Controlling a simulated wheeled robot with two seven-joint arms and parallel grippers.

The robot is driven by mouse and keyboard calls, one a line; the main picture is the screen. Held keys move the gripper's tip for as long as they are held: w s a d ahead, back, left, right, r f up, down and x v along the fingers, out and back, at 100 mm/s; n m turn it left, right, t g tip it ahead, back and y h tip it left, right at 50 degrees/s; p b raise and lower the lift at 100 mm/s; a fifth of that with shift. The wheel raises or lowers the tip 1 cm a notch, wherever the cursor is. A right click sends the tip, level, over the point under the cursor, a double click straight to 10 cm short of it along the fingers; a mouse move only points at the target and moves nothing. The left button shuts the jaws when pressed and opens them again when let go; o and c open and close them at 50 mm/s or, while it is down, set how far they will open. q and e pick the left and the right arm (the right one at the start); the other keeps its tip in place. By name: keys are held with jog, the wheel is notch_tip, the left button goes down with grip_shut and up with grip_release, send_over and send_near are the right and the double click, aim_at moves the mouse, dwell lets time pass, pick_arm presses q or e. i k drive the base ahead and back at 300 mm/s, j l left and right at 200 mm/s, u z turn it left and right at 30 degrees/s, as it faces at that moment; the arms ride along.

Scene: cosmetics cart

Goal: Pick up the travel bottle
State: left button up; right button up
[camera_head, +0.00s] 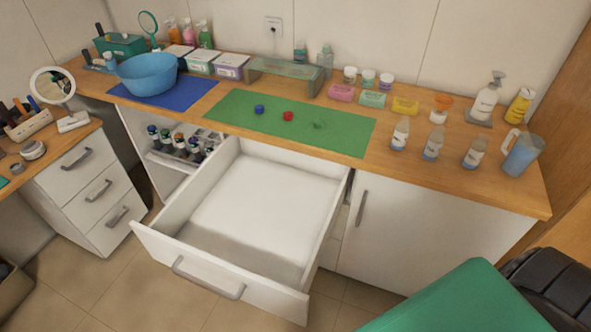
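Three small clear bottles with white labels and bluish liquid stand upright on the right part of the wooden counter: a left one (400,134), a middle one (433,146) and a right one (475,153). I cannot tell which bottle is the travel bottle. Two more small bottles, a teal one (300,52) and a clear one (326,56), stand at the back near the glass riser. Neither of my grippers is in view.
A white drawer (262,190) stands open and empty below the green mat (240,122), which holds small blue (259,109) and red (288,116) pieces. A green surface (455,305) fills the lower right.

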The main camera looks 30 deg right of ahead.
aim_at(433, 144)
jog(key=z, duration=1.8)
